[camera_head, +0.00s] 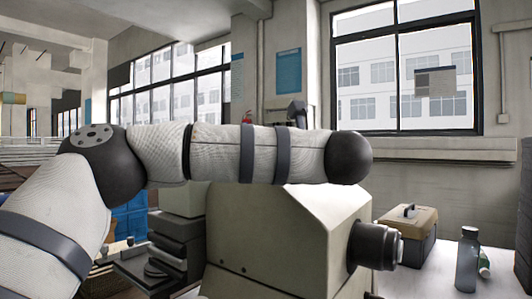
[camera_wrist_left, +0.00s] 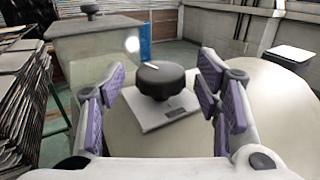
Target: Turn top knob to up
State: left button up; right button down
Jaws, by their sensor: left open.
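A round black knob (camera_wrist_left: 161,82) with a short white mark on its top sits on a pale square plate (camera_wrist_left: 150,118) in the left wrist view. The white mark points toward the upper left of that picture. My left gripper (camera_wrist_left: 160,72) is open, its purple-padded fingers on either side of the knob, with visible gaps to it. In the head view my left arm crosses in front of a beige machine (camera_head: 270,235), and the left gripper cannot be made out there. A black cylindrical knob (camera_head: 374,246) sticks out of the machine's right side. My right gripper is not in view.
A second black knob (camera_wrist_left: 91,10) tops a beige box (camera_wrist_left: 95,42) farther back in the wrist view. Stacked dark sheets (camera_wrist_left: 22,95) stand at left. A toolbox (camera_head: 410,232) and a grey bottle (camera_head: 467,262) stand on the white table to the right.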

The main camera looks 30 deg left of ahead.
pick_arm(q)
jog(key=c, duration=1.1)
jog(key=shift+s+a+m+t+h, duration=0.1)
jog(key=shift+m+t+h, duration=0.4)
jog(key=shift+t, duration=0.1)
jog(key=shift+s+a+m+t+h, duration=0.1)
jog(key=shift+m+t+h, duration=0.3)
jog(key=shift+m+t, duration=0.15)
jog(key=shift+c, duration=0.2)
jog(key=shift+m+t+h, duration=0.65)
jog(key=shift+t+h, duration=0.15)
jog(key=shift+t, duration=0.05)
jog(key=o, duration=1.1)
jog(key=shift+o, duration=0.2)
jog(key=v, duration=1.2)
